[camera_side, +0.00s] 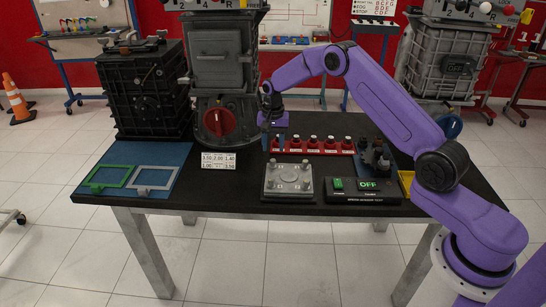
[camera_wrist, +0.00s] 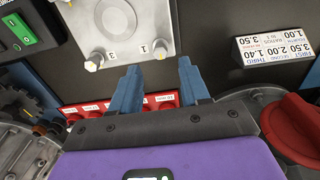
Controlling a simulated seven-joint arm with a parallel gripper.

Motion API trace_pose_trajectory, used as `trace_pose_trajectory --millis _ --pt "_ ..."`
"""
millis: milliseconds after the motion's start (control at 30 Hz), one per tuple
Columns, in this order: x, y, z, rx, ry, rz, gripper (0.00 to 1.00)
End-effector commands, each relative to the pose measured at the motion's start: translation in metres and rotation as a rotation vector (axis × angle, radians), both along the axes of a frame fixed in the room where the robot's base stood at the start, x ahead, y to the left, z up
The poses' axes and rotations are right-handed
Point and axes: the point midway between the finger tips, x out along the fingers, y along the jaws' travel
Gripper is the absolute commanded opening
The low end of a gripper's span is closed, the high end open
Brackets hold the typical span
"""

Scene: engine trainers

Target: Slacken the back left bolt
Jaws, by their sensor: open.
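A grey metal plate (camera_side: 289,177) with upright bolts at its corners lies on the black table. The back left bolt (camera_side: 277,167) stands at the corner nearer the red-knobbed machine. In the wrist view, turned round from the side view, this bolt (camera_wrist: 160,49) is beside a "1" on the plate (camera_wrist: 128,20). The back right bolt (camera_wrist: 95,63) is beside a "3". My gripper (camera_side: 275,149), with blue fingers, points down behind the plate. In the wrist view my gripper (camera_wrist: 159,67) is open and empty, its fingertips short of the back left bolt, with no contact visible.
A red holder (camera_side: 312,146) with several pieces is behind the plate. A machine with a red knob (camera_side: 219,123) stands left of my gripper. Green (camera_side: 105,178) and grey (camera_side: 153,178) frames lie left.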

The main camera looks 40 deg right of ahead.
Motion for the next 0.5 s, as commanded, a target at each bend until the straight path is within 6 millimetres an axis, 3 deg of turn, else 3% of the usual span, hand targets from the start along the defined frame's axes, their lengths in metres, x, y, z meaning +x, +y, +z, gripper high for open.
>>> trace_pose_trajectory --millis 200,500 --pt "0.000 0.000 -0.036 0.000 0.001 0.000 0.46" --pt "0.000 0.000 -0.054 0.000 0.000 -0.001 0.46"
